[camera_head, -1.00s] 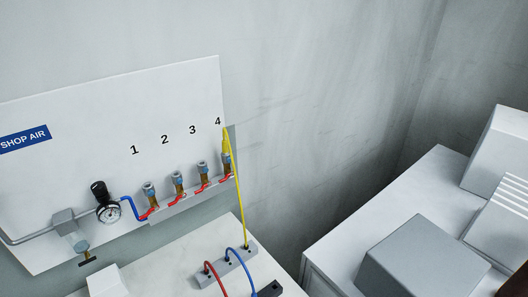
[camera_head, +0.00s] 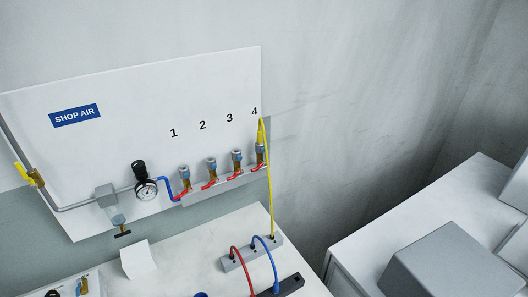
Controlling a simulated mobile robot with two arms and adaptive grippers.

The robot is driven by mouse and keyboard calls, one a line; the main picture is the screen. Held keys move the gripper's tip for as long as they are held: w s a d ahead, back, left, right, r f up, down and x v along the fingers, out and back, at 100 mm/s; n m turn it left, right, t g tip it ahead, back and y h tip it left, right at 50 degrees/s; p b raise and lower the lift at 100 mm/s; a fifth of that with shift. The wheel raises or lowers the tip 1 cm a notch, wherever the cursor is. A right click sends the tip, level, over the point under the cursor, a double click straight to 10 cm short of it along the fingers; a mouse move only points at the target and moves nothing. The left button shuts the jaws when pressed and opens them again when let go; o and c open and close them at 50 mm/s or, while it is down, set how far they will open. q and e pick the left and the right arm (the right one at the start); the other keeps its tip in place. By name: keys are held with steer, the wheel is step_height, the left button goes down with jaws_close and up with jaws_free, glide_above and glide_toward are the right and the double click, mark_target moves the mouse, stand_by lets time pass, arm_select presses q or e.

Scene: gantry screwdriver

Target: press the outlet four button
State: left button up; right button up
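The shop air panel (camera_head: 115,150) is on the wall at the left, with outlets numbered 1 to 4 from left to right. A separate button on outlet four is too small to make out. Neither of my grippers is in view.
A pressure gauge (camera_head: 146,189) and blue hose (camera_head: 166,187) sit left of the outlets. Red (camera_head: 241,268) and blue (camera_head: 270,255) hoses rise from the grey block on the white table (camera_head: 190,254). A white cabinet (camera_head: 425,215) with a grey box (camera_head: 448,265) stands at the right.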

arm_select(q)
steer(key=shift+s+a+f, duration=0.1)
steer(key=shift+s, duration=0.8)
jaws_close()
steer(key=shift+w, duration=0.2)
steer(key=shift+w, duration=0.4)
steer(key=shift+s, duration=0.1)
